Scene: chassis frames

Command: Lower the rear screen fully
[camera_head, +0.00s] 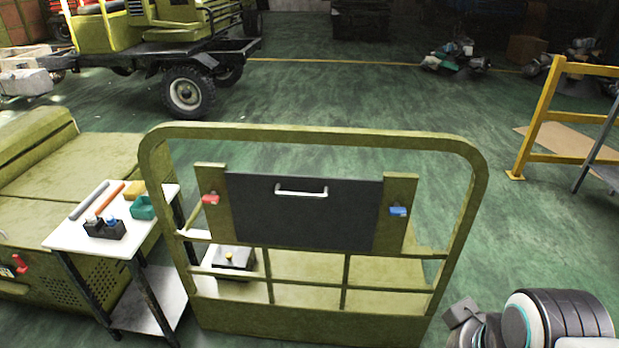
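The rear screen (303,222) is a dark flat panel, upright between two olive side posts in the upper half of an olive rounded frame (313,132). A white bar handle (301,191) is on its upper part. A red catch (210,199) is on the left post and a blue catch (398,211) on the right post. Part of my arm shows at the bottom right, apart from the frame in the picture. I see no gripper fingers.
A white-topped table (66,240) with tools and small bins stands left of the frame. A yellow rail (540,122) stands at the right. An olive vehicle (170,45) is behind at the left. The green floor between frame and rail is clear.

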